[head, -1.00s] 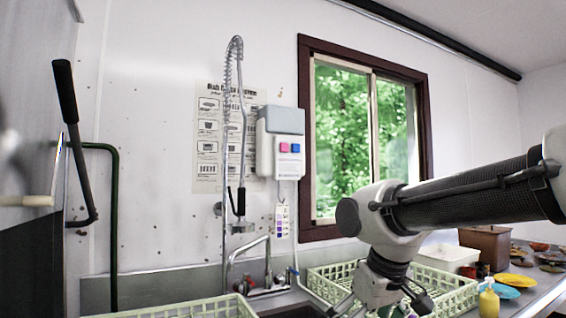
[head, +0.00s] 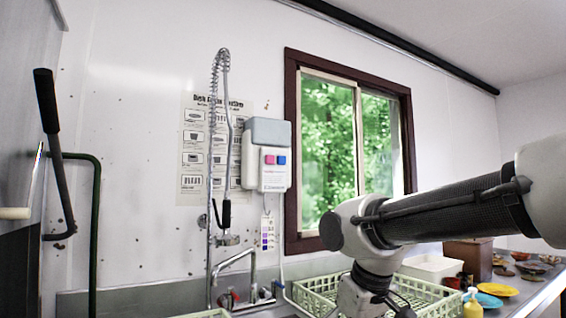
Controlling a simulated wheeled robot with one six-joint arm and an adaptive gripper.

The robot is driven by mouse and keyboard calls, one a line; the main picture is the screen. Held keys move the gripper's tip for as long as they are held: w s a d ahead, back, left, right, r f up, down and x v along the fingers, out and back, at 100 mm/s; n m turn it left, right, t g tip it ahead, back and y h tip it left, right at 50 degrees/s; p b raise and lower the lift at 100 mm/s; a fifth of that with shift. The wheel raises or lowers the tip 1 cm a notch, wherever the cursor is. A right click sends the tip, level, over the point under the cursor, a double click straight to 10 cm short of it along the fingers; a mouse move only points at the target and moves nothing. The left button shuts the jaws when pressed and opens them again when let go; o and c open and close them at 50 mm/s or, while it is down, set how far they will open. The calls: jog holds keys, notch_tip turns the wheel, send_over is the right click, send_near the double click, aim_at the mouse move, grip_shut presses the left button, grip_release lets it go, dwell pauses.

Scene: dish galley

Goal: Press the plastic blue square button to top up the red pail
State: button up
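The plastic blue square button (head: 281,160) is on the front of a white and grey wall dispenser (head: 265,170). A pink square button (head: 269,160) sits just left of it. My arm reaches in from the right and its wrist bends down below and right of the dispenser. My gripper is cut off by the bottom edge of the head view, so its fingers cannot be seen. It is apart from the button. I see no pail that I can identify as the red pail.
A spray hose (head: 221,130) and a faucet (head: 236,272) stand left of the dispenser. A pale green crate (head: 425,293) lies under the window. Yellow (head: 497,289) and blue (head: 488,300) dishes and a yellow bottle (head: 472,304) are at right.

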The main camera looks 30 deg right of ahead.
grip_shut()
dwell(1.4)
